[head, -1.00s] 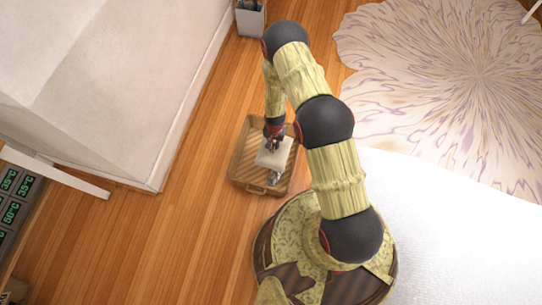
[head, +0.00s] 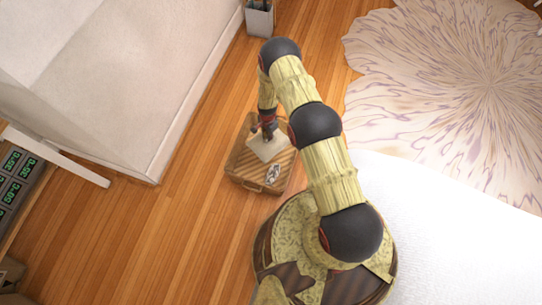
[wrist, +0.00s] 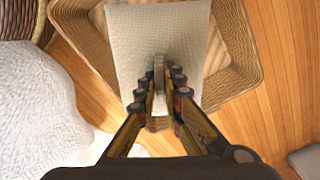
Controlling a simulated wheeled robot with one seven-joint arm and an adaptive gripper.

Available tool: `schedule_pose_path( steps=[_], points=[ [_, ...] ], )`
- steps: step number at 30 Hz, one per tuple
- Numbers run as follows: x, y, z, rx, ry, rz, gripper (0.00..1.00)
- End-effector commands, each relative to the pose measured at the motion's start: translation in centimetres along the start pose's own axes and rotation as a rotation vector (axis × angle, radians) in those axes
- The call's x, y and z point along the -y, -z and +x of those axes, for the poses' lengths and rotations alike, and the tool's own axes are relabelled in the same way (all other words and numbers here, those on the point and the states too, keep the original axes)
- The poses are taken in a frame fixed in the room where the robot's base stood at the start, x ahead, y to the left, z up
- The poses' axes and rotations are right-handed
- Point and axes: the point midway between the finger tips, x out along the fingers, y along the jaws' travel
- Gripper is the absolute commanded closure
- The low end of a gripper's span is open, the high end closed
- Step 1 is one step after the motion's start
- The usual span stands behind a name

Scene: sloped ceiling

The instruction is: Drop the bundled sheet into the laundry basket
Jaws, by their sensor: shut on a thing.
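The bundled sheet (head: 268,149) is a pale, flat, squarish bundle. My gripper (head: 267,131) is shut on its near edge, and the wrist view shows the fingers (wrist: 159,88) pinching it. The laundry basket (head: 243,179) is a low, brown, woven box on the floor. The sheet is over the basket's opening in the head view. In the wrist view the sheet (wrist: 152,38) covers much of the basket, whose woven rim (wrist: 247,72) shows around it. I cannot tell how high the sheet is above the basket's floor.
A small grey-and-white patterned thing (head: 273,174) shows at the basket's near side. A grey bin (head: 260,20) stands beyond, against the wall. A white bed-like surface (head: 450,215) lies to the right, and a pale rug (head: 450,90) beyond it. Bare wooden floor (head: 170,225) is free on the left.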

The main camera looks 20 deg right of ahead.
Motion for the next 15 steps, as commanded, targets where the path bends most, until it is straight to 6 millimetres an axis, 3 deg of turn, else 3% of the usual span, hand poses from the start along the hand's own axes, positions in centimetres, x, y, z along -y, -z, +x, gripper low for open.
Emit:
schedule_pose_path(
  steps=[6,15],
  points=[
    [0.2,0.0,1.5,-0.001,0.000,-0.001,1.00],
    [0.2,0.0,1.6,-0.001,0.000,-0.001,1.00]
  ],
)
